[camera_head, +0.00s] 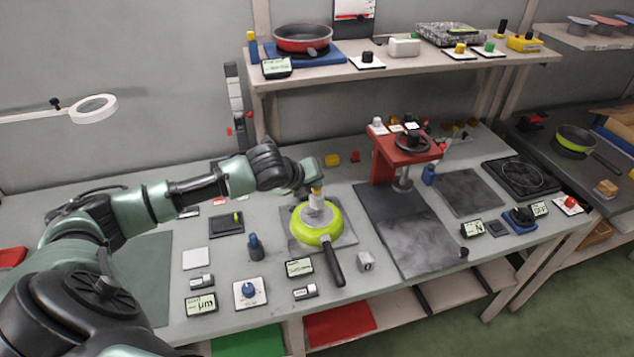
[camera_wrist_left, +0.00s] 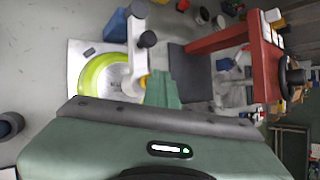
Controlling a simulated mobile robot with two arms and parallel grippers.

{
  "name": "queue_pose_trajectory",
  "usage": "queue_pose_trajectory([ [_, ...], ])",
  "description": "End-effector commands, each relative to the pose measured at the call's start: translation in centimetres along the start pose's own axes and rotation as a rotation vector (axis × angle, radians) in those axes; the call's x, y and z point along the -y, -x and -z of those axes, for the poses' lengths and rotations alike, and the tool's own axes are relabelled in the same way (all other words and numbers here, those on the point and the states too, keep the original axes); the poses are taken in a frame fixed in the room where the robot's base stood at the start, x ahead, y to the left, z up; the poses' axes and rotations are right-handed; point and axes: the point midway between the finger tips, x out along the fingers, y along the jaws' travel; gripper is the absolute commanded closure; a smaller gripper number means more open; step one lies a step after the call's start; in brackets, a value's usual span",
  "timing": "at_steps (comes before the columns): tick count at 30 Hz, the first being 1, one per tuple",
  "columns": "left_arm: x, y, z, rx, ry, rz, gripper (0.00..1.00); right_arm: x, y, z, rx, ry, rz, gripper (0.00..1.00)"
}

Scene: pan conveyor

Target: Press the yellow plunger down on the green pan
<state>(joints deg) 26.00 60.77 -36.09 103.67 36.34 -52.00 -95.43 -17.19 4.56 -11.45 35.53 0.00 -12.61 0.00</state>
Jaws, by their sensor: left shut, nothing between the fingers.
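The green pan (camera_head: 304,237) sits on a grey plate on the bench, its black handle pointing toward the front edge. It also shows in the left wrist view (camera_wrist_left: 88,78). A grey and white fixture stands over the middle of the pan, with the small yellow plunger (camera_head: 317,191) at its top. My left gripper (camera_head: 313,181) is shut and empty, right at the plunger's top. I cannot tell whether it touches the plunger. My right gripper is not in view.
A red press (camera_head: 384,160) stands right of the pan, by a dark mat (camera_head: 400,235). A blue knobbed piece (camera_head: 255,247), a dial (camera_head: 249,291) and several small displays lie around the pan. A shelf (camera_head: 400,66) with a red pan (camera_head: 303,39) is behind.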

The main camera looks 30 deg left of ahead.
Motion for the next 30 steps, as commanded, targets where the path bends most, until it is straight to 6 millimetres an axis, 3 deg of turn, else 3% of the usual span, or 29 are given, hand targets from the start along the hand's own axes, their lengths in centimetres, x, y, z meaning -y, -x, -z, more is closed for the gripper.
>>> queue_pose_trajectory([
  [4, 0.5, 0.8, -0.7, 0.003, -0.001, 0.000, 1.00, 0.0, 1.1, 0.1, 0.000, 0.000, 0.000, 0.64],
  [17, 0.8, 1.0, -1.0, 0.008, -0.001, 0.005, 1.00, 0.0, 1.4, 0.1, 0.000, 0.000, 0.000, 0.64],
  [30, 2.7, 3.6, -2.9, 0.008, -0.001, 0.005, 1.00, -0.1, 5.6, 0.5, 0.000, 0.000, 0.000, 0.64],
])
